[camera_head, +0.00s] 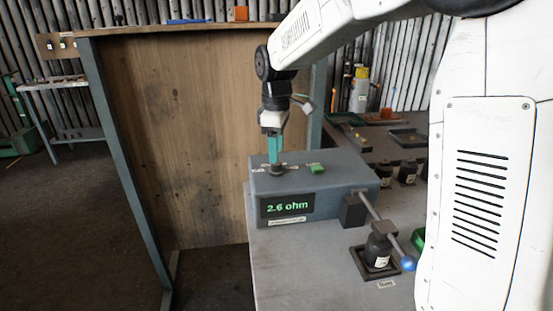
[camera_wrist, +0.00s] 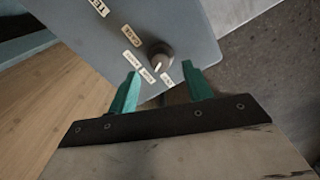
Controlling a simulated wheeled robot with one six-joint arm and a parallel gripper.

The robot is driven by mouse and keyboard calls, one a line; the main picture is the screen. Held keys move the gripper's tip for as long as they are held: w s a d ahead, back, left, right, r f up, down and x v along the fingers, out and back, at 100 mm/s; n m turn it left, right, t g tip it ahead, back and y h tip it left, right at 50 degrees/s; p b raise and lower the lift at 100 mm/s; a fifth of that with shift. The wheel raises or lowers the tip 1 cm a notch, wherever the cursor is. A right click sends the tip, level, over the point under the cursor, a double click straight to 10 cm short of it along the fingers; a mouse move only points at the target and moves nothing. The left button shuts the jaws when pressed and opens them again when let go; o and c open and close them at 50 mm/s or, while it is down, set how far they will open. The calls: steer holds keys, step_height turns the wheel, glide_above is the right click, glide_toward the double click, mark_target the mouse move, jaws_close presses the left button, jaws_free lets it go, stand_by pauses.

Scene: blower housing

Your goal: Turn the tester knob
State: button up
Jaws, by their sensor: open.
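The tester (camera_head: 340,184) is a grey box on the bench. Its front display (camera_head: 287,206) reads "2.6 ohm" in green. The tester knob (camera_head: 277,171) is a dark round knob on the top face, and a green button or block (camera_head: 317,169) sits to its right. My gripper (camera_head: 275,160) points down just over the knob. In the wrist view the knob (camera_wrist: 160,58) has a light pointer mark and small labels around it. The teal fingers of my gripper (camera_wrist: 164,82) are apart, with the knob just beyond their tips, between their lines. I cannot tell whether they touch it.
A lever with a blue ball end (camera_head: 408,263) sticks out from the tester's right side, over a black part in a square holder (camera_head: 379,252). Dark parts (camera_head: 407,172) stand farther right. A wooden panel (camera_head: 190,130) stands behind on the left.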

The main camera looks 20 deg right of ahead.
mark_target(276, 168)
steer(key=shift+f, duration=1.85)
steer(key=c, duration=1)
